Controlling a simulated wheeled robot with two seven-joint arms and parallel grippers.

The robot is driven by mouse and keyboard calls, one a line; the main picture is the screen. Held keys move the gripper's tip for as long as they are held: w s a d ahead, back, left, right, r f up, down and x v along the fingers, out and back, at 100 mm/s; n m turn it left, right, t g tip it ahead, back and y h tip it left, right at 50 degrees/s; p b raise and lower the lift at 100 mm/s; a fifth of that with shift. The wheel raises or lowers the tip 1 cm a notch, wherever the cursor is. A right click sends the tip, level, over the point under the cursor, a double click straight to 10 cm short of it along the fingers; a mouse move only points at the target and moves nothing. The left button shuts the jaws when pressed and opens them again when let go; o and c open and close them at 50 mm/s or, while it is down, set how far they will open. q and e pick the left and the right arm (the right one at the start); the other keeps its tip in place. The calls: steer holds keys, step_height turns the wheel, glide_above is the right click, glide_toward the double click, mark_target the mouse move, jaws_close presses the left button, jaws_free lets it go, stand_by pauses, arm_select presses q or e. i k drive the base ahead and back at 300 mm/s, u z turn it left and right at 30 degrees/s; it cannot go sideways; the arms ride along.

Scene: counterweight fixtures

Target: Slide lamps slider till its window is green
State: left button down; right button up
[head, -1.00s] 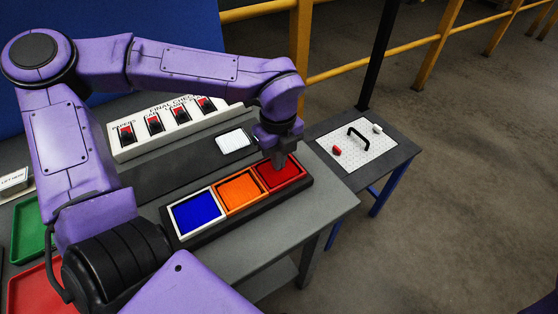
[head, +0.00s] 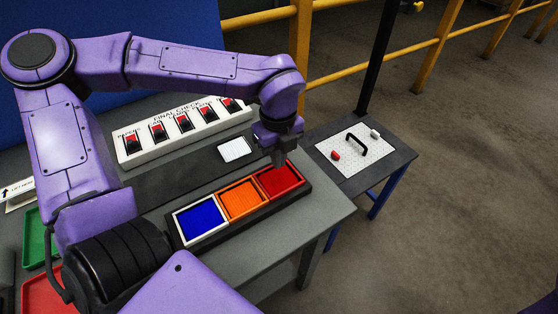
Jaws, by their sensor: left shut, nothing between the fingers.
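The white final check panel (head: 187,130) stands at the back of the table, with several sliders in a row. Each visible slider has a red window and a dark part. The small labels are hard to read, so I cannot tell for sure which is the lamps slider; the middle one (head: 184,123) may be it. No green window shows. My left gripper (head: 279,163) is shut and empty, pointing down over the back of the red tray, to the right of the panel and nearer to me. My right gripper is not in view.
A dark holder (head: 258,207) carries blue (head: 201,216), orange (head: 242,200) and red (head: 281,181) square trays. A white pad (head: 234,149) lies behind them. Green (head: 38,240) and red trays (head: 48,292) are at left. A side table (head: 398,158) with a black handle stands at right.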

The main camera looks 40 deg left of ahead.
mark_target(186, 126)
steer(key=k, duration=1.5)
